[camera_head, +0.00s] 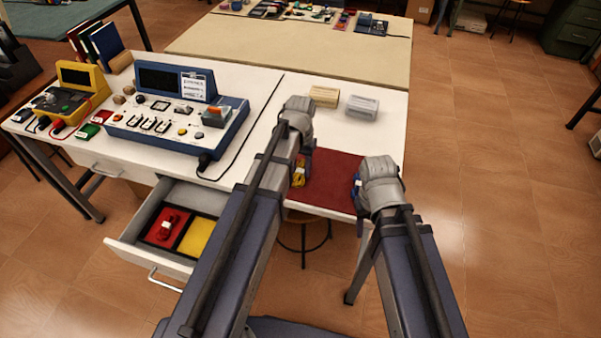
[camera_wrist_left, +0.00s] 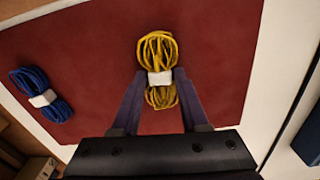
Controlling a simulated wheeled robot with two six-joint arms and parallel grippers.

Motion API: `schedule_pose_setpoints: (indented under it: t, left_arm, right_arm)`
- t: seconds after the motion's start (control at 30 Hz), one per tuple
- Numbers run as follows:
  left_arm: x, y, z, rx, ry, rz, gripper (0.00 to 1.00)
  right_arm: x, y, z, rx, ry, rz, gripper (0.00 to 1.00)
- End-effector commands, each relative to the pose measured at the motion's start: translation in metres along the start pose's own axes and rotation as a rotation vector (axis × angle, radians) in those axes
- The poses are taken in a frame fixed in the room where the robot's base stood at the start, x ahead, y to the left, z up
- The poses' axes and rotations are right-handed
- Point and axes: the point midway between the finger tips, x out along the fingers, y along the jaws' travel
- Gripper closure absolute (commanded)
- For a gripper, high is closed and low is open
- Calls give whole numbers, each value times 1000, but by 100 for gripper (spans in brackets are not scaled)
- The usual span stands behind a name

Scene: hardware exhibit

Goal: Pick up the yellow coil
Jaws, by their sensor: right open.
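The yellow coil (camera_wrist_left: 159,50), tied with a white band, lies on the red mat (camera_wrist_left: 90,60); part of it also shows in the head view (camera_head: 299,176). My left gripper (camera_wrist_left: 160,75) points down over it, one finger on each side of the white band. The fingertips look close to or against the band; I cannot tell whether they press on it. In the head view my left gripper (camera_head: 305,158) partly hides the coil. My right gripper (camera_head: 362,192) is open at the mat's right edge, near the blue coil (camera_wrist_left: 42,95).
Two small blocks, one tan (camera_head: 323,96) and one grey (camera_head: 362,106), stand behind the mat. A blue instrument console (camera_head: 175,122) and a yellow meter (camera_head: 80,78) stand to the left. An open drawer (camera_head: 128,238) with red and yellow compartments juts out below.

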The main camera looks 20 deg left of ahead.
Motion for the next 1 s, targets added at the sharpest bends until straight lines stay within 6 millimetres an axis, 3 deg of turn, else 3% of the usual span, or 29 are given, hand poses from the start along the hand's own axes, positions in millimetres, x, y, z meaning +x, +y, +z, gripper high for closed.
schedule_pose_setpoints:
  t: [0.07, 0.37, 0.8, 1.0]
  left_arm:
    - [0, 0, 0, 0, 0, 0, 66]
    - [0, 0, 0, 0, 0, 0, 100]
    - [-1, 0, 0, 0, 0, 0, 100]
    - [-11, 0, 0, 0, 0, 0, 100]
  right_arm:
    - [0, 0, 0, 0, 0, 0, 50]
    - [0, 0, 0, 0, 0, 0, 50]
    - [-1, 0, 0, 0, 0, 0, 50]
    - [-11, 1, 1, 0, 0, 0, 50]
